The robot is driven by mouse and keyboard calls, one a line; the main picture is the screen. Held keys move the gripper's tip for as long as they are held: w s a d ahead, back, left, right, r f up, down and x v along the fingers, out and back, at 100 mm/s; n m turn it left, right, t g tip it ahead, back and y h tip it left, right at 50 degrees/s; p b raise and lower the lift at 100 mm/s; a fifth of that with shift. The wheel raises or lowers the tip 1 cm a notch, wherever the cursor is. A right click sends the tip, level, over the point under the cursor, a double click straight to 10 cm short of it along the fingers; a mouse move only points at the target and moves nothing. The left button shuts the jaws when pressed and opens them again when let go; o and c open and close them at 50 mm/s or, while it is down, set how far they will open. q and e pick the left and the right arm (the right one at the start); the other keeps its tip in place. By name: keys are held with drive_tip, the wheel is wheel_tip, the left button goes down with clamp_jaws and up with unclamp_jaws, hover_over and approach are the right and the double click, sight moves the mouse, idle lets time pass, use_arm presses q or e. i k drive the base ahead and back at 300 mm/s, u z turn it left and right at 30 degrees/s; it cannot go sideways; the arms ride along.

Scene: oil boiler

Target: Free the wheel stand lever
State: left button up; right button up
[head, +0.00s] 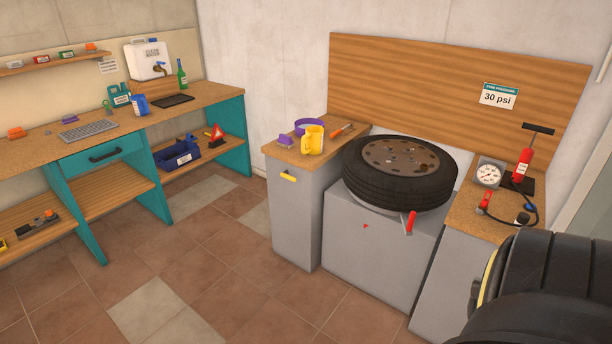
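The wheel stand is a grey box (375,250) between two grey cabinets. A black tyre on a rusty brown rim (400,158) lies flat on top of it. The lever has a red handle (410,221) and sticks out at the front right, just under the tyre. A small red mark (366,226) is on the stand's front face, left of the lever. A black and yellow part of my arm fills the lower right corner. Neither gripper's fingers can be seen.
The left cabinet top holds a yellow jug (312,139), a purple bowl and a screwdriver. The right cabinet top holds a gauge (488,174), a red pump (523,163) and a hose. A teal workbench (75,165) stands at left. The tiled floor in front is clear.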

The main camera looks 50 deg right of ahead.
sight(284, 174)
drive_tip(key=k, duration=0.45)
drive_tip(key=z, duration=1.3)
drive_tip(key=i, duration=0.5)
